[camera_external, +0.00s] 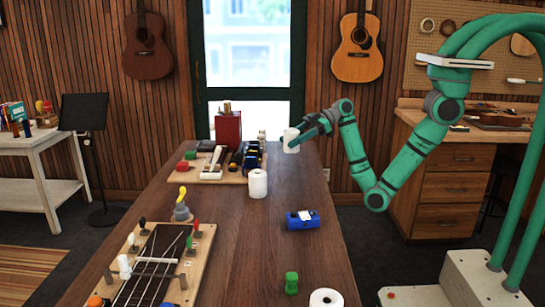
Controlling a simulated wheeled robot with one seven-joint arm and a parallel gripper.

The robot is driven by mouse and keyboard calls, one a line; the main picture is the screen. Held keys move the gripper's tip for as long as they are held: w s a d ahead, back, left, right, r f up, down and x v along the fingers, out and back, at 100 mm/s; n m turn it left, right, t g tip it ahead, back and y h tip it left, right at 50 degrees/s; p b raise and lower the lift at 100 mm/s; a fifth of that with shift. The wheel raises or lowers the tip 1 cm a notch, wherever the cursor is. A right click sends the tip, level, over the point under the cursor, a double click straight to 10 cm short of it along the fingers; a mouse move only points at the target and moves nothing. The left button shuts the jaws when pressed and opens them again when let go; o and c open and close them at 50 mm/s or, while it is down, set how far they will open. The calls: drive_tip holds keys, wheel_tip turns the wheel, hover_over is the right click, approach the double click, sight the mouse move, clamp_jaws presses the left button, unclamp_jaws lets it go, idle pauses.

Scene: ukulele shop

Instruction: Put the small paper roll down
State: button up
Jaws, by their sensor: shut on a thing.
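My gripper (303,138) is at the end of my green arm, over the far right part of the long wooden table. It is shut on a small white paper roll (291,141), which it holds up in the air near the table's right edge. A second white paper roll (257,184) stands upright on the table, to the left of and below the held roll in the picture. A third white roll (326,298) with a dark centre hole is at the near right edge, cut off by the frame.
A bare stretch of the wooden table (243,240) lies in the middle. A blue device (302,219), a green piece (291,283) and a fretboard jig (150,265) with pegs stand nearer. A tool board (213,178) and a red box (228,129) stand at the far end.

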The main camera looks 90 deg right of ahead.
drive_tip(key=s+d+h, duration=0.1)
drive_tip(key=s+d, duration=0.1)
drive_tip(key=d, duration=0.3)
drive_tip(key=shift+m+t, duration=0.3)
drive_tip(key=shift+m, duration=0.1)
drive_tip(key=shift+s+d+f, duration=0.1)
drive_tip(key=shift+f, duration=2.05)
drive_tip(key=shift+s+d+f, duration=0.1)
drive_tip(key=shift+f, duration=2)
drive_tip(key=shift+f, duration=0.15)
drive_tip(key=o, duration=1.1)
drive_tip(key=shift+o, duration=0.2)
